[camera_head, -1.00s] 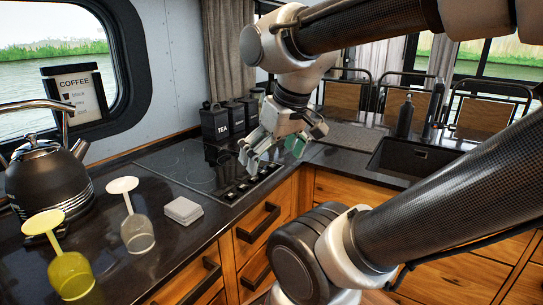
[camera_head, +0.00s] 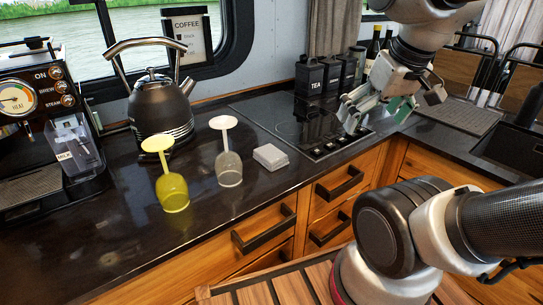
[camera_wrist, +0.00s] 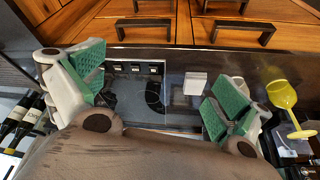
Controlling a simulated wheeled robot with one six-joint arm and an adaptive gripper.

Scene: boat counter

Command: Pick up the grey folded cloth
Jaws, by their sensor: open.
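The grey folded cloth (camera_head: 271,157) is a small, pale, square stack lying flat on the dark counter, right of the upturned clear glass and left of the hob. In the wrist view the cloth (camera_wrist: 195,83) shows between my fingers, nearer the right one, some way beyond them. My gripper (camera_head: 376,112) is open and empty above the right part of the hob, to the right of the cloth and apart from it. Its green finger pads (camera_wrist: 160,93) are spread wide in the wrist view.
An upturned clear glass (camera_head: 228,168) stands close left of the cloth, with an upturned yellow glass (camera_head: 173,192) further left. A black kettle (camera_head: 160,110) and coffee machine (camera_head: 45,110) stand behind. Black canisters (camera_head: 309,78) line the wall behind the hob (camera_head: 290,118). The front counter strip is clear.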

